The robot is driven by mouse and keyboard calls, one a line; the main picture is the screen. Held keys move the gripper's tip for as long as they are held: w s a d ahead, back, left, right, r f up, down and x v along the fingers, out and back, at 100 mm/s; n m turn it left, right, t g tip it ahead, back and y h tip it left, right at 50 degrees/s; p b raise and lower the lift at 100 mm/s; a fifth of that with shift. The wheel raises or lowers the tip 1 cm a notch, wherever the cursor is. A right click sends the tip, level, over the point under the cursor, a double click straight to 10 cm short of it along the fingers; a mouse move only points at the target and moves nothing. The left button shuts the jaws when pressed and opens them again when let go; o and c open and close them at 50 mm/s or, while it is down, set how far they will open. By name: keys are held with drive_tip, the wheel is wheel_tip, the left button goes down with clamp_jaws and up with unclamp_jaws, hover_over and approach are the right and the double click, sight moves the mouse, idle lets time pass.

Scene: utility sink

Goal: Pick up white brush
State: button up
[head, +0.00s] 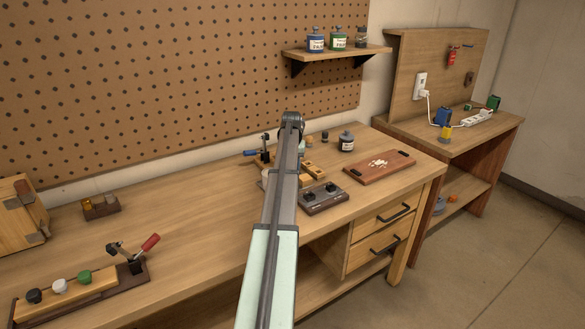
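I cannot make out a white brush in the head view. The only white things on the near bench are a small white knob (60,286) on a wooden block at the lower left and a white patch (378,163) on a reddish-brown board. My arm rises from the bottom centre to a dark joint over the bench. My gripper is not visible; the arm hides part of the bench behind it.
The wooden workbench (190,235) has clear room left of my arm. A red-handled clamp (140,249) stands at the lower left. Right of my arm are a dark two-knob box (322,198), a grey jar (346,141) and the board (362,170). A pegboard (150,80) backs the bench.

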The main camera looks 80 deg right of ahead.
wheel_tip(320, 180, up, 10)
drive_tip(key=shift+f, duration=0.1)
idle(0.4)
